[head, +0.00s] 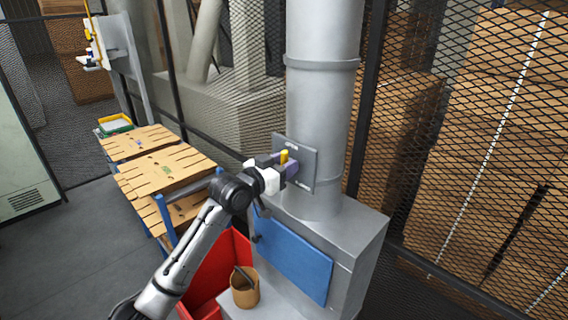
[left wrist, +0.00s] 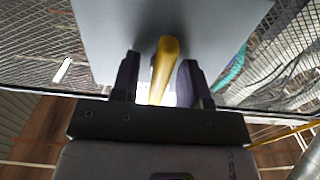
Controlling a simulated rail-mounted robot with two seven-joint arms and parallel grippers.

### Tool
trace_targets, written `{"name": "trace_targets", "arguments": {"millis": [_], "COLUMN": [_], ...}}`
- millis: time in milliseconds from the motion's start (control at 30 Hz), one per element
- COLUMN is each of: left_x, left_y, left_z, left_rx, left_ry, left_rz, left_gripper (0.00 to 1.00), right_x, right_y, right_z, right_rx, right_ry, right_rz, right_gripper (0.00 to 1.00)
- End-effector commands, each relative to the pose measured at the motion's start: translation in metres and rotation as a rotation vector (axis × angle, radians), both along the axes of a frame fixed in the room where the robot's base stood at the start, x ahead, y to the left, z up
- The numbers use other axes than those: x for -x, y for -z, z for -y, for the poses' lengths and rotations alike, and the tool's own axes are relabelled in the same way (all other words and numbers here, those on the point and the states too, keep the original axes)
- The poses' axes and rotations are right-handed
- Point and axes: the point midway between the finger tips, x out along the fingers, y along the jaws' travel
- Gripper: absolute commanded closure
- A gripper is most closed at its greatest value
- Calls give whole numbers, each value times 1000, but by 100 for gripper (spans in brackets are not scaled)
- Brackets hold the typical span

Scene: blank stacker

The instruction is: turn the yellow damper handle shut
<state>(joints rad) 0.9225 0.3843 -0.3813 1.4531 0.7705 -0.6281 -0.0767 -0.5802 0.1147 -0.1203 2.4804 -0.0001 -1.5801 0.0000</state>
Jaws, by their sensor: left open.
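The yellow damper handle (head: 284,156) is on a grey plate (head: 308,161) fixed to the front of the big grey duct pipe (head: 322,110). My left gripper (head: 285,166) is at the plate with its fingers open around the handle. In the left wrist view the handle (left wrist: 163,68) runs between the two dark fingers (left wrist: 158,82), closer to the right one. Whether a finger touches it I cannot tell. The fingers hide part of the handle and plate in the head view. My right gripper is not in view.
Below the pipe is a grey cabinet (head: 362,250) with a blue door (head: 290,256). Wooden pallet-like boards (head: 165,166) lie at left. Mesh fencing (head: 480,150) closes off the right and back.

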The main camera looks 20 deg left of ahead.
Motion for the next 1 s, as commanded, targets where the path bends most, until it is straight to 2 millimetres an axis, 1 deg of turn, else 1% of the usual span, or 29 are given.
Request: {"name": "trace_targets", "arguments": {"millis": [200, 233, 633, 867, 1000], "left_x": [0, 0, 0, 0, 0], "left_y": [0, 0, 0, 0, 1], "left_z": [0, 0, 0, 0, 0], "left_rx": [0, 0, 0, -15, -62], "left_ry": [0, 0, 0, 0, 0], "left_rz": [0, 0, 0, 7, 30], "left_gripper": [59, 61, 99, 100, 100], "right_x": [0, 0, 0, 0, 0], "right_y": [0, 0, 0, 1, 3], "right_z": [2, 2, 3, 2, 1], "right_rx": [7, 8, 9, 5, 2], "right_ry": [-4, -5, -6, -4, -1], "right_rz": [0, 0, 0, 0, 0], "right_gripper": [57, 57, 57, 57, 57]}}
